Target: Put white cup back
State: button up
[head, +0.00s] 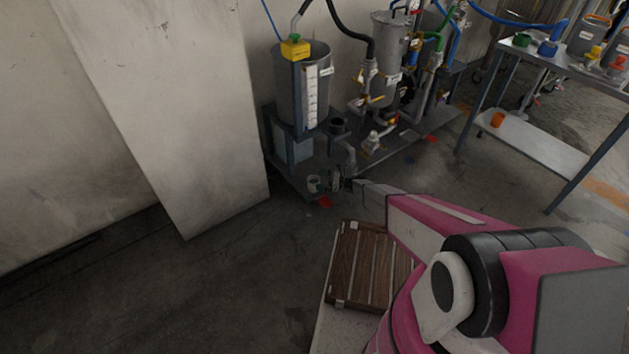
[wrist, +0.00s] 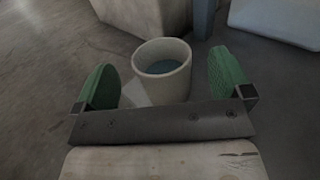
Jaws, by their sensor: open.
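A white cup (head: 313,183) stands upright low down at the front foot of the milling rig. In the wrist view the white cup (wrist: 150,87) is near the centre, with something bluish inside. My gripper (wrist: 163,72) is open, with one green pad on each side of the cup and visible gaps between pads and cup. The gripper bar hides part of the cup's base. In the head view my gripper (head: 336,181) is small and just right of the cup.
A grey tank (head: 316,78) with hoses and pipes rises behind the cup. A wooden slatted board (head: 357,265) lies below my arm. A metal table (head: 540,55) with containers stands at the right, an orange cup (head: 497,119) on its lower shelf. Floor at the left is clear.

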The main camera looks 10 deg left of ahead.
jog(key=d, duration=0.8)
jog(key=s+d+r+n+h, duration=0.5)
jog(key=s+d+r, duration=0.3)
jog(key=r, duration=0.5)
jog(key=s+d+r+n+t+h, duration=0.1)
jog(key=s+d+r+n+h, duration=0.5)
jog(key=d+r, duration=0.7)
jog(key=s+d+r+n+h, duration=0.6)
jog(key=s+d+r, duration=0.5)
jog(key=r, duration=0.2)
jog(key=shift+d+r+h, duration=0.25)
jog(key=shift+r+h, duration=0.1)
jog(key=shift+h, duration=0.15)
